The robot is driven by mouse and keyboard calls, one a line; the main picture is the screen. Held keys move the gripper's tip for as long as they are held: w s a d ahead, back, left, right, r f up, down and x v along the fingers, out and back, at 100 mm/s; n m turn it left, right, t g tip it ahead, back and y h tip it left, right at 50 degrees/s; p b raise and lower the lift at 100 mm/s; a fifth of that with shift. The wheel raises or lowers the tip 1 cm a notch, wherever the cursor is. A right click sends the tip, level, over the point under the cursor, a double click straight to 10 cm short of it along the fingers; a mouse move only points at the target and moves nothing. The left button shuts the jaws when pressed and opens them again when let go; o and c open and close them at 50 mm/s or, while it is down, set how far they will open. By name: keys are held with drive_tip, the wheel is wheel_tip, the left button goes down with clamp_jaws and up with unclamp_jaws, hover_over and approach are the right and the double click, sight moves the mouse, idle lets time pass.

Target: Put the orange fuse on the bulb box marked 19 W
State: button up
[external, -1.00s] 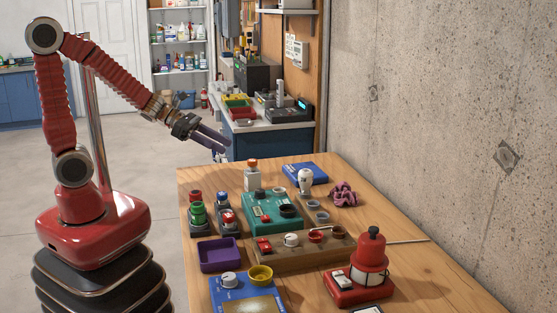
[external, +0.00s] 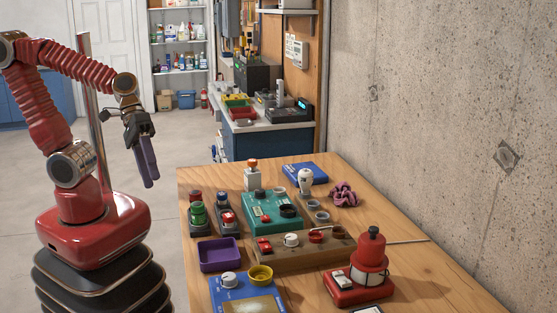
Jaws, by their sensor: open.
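My gripper (external: 148,168) hangs with its fingers pointing down, left of the table and apart from everything on it. It is open and nothing shows in it. A pale block with an orange-red top (external: 252,175) stands at the back left of the table. A white bulb-shaped piece (external: 305,181) stands upright to its right. I cannot tell which thing is the orange fuse. No 19 W marking is legible, so I cannot tell which box is the marked one.
The wooden table (external: 420,290) holds a teal box (external: 262,222), a brown panel (external: 275,258), a purple tray (external: 219,256), a blue box (external: 243,292) and a red lamp unit (external: 368,275). Several small coloured pieces stand at the left edge. A concrete wall (external: 440,120) borders the right side.

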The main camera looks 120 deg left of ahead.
drive_tip(key=s+d+r+m+g+y, duration=0.1)
drive_tip(key=s+m, duration=0.5)
drive_tip(key=m, duration=0.8)
drive_tip(key=shift+s+d+r+y, duration=0.25)
drive_tip(key=shift+d+r+y, duration=0.6)
drive_tip(key=shift+y, duration=0.35)
